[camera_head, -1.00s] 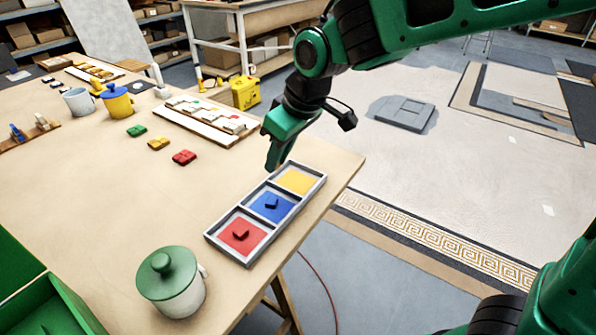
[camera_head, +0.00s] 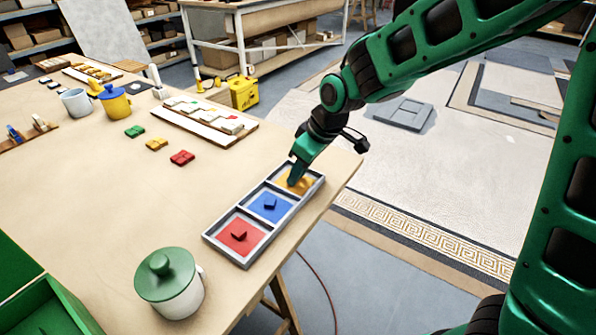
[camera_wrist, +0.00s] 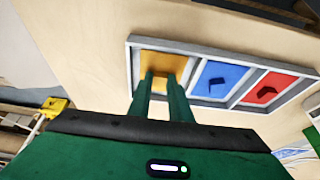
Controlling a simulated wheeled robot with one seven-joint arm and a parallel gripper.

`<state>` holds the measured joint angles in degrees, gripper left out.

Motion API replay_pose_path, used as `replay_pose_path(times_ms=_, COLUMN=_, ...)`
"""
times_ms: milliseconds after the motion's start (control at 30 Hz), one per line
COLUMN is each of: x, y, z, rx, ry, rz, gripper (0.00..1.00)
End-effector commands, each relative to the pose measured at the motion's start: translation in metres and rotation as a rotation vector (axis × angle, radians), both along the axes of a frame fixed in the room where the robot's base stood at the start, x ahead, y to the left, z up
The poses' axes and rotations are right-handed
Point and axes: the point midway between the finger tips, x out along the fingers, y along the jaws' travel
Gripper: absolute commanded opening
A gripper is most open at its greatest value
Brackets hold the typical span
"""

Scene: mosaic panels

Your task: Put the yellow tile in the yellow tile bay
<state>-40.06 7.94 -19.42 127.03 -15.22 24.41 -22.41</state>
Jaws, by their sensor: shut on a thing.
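A grey tray (camera_head: 210,235) with three bays lies near the table's right edge. Its yellow tile bay (camera_head: 309,182) is at the far end and also shows in the wrist view (camera_wrist: 155,59). My gripper (camera_head: 298,180) points down into this bay. In the wrist view my gripper (camera_wrist: 161,85) has its two green fingers close together, shut on the yellow tile (camera_wrist: 160,82), of which a small darker yellow part shows between the fingertips. The fingers hide most of it, and I cannot tell whether it touches the bay floor.
The blue bay (camera_head: 263,211) and red bay (camera_head: 238,243) each hold a small raised piece of their colour. A lidded white jar (camera_head: 178,290) stands near the tray. Red, yellow and green blocks (camera_head: 157,144) lie further left. The table middle is clear.

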Motion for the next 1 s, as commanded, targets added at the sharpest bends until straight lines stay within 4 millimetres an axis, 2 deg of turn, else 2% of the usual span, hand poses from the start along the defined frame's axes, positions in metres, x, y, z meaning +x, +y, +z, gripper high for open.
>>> replay_pose_path(times_ms=233, x=0.0, y=0.0, z=-0.002, rx=-0.001, ry=0.001, rz=-0.001, gripper=0.0)
replay_pose_path(times_ms=267, x=0.0, y=0.0, z=-0.002, rx=0.0, ry=0.0, rz=-0.001, gripper=0.2)
replay_pose_path(times_ms=333, x=0.0, y=0.0, z=-0.002, rx=0.0, ry=0.0, rz=-0.001, gripper=0.36)
replay_pose_path(times_ms=733, x=0.0, y=-0.001, z=0.004, rx=0.001, ry=-0.002, rz=-0.001, gripper=0.36)
replay_pose_path(times_ms=867, x=-0.003, y=-0.006, z=0.019, rx=0.004, ry=-0.003, rz=-0.001, gripper=0.36)
replay_pose_path(times_ms=1000, x=-0.009, y=-0.014, z=0.044, rx=0.004, ry=-0.005, rz=-0.002, gripper=0.36)
